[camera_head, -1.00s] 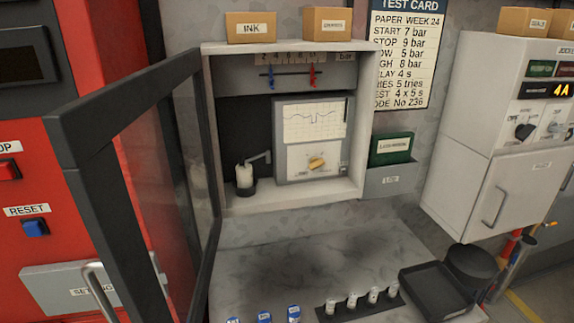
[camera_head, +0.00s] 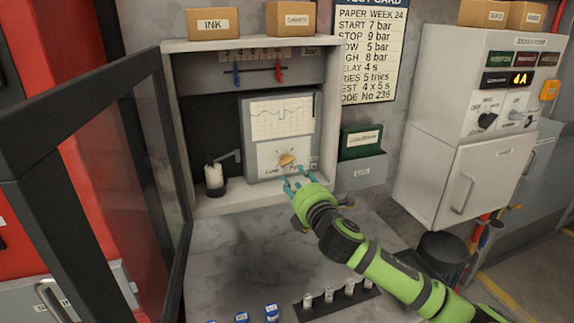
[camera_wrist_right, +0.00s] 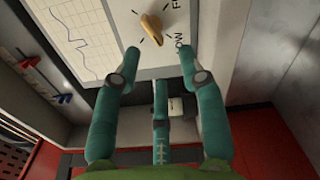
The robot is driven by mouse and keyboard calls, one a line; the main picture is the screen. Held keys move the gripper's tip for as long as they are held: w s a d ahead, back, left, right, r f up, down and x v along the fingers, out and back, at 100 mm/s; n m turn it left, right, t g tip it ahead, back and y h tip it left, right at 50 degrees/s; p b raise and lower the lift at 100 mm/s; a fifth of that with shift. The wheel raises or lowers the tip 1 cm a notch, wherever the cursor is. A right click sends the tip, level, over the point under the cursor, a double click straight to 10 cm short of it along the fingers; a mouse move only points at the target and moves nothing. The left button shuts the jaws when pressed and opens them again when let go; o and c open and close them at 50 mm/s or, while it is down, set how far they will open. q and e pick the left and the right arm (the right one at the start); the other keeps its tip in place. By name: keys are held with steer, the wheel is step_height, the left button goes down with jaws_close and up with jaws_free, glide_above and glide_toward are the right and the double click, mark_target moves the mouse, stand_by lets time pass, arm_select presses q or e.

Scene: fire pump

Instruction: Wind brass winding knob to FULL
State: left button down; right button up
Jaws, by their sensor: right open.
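The brass winding knob (camera_head: 287,159) sits on the lower face of the chart recorder (camera_head: 256,170) inside the open white cabinet. In the right wrist view the knob (camera_wrist_right: 152,28) is just beyond my fingertips, with tick marks around it and partly cropped lettering beside it. My right gripper (camera_head: 296,179) is open and empty, just below and in front of the knob, not touching it as far as I can see. Its teal fingers (camera_wrist_right: 160,65) are spread in the right wrist view. My left gripper is not in view.
The glass cabinet door (camera_head: 130,170) stands open on the left. An ink bottle (camera_head: 214,178) stands left of the recorder. A rack of small bottles (camera_head: 338,298) and several blue-capped items are on the bench below. A white pump panel (camera_head: 470,150) is to the right.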

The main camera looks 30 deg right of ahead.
mark_target(286, 163)
steer(key=shift+r+p+x, duration=0.15)
steer(key=shift+p+x, duration=0.25)
steer(key=shift+x, duration=0.8)
steer(key=shift+r+p+x, duration=0.15)
steer(key=shift+p+x, duration=0.25)
steer(key=shift+x, duration=0.8)
steer(key=shift+r+p+x, duration=0.2)
steer(key=shift+p+x, duration=0.2)
steer(key=shift+x, duration=0.8)
jaws_close()
